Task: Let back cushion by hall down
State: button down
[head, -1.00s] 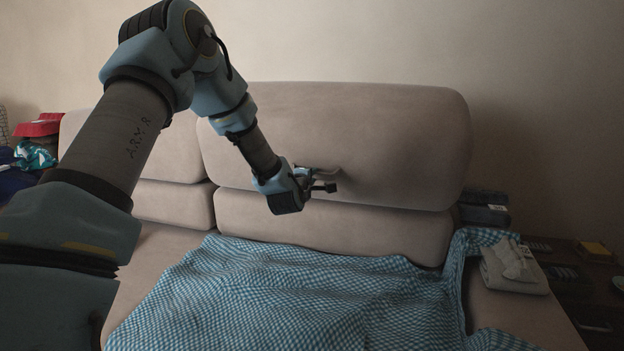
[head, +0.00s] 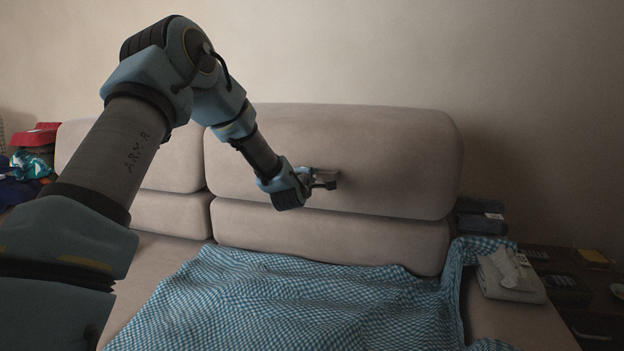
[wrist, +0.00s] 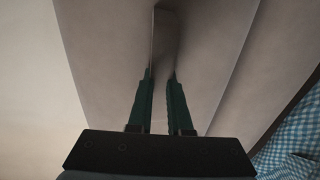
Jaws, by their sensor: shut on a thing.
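The back cushion (head: 390,150) is a wide, beige, rounded upper cushion on the right part of the sofa. It stands above a lower backrest cushion (head: 370,238), with only a thin seam between them. The fingers partly hide the tab in the head view.
A blue-and-white checked blanket (head: 300,305) covers much of the seat. Folded light cloth (head: 510,280) lies on the right end, beside a dark side table (head: 570,262). Dark folded items (head: 480,216) sit behind it. Another upper cushion (head: 175,165) stands on the left, with colourful laundry (head: 30,165) beyond.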

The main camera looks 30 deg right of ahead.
aim_at(315, 191)
jog(key=shift+r+x, duration=0.1)
jog(key=shift+x, duration=0.65)
jog(key=shift+r+x, duration=0.15)
jog(key=shift+x, duration=0.65)
jog(key=c, duration=1.1)
grip_release()
jog(key=o, duration=0.3)
jog(key=shift+r, duration=0.2)
jog(key=b+v, duration=0.2)
jog(key=v, duration=0.7)
jog(key=shift+f, duration=0.15)
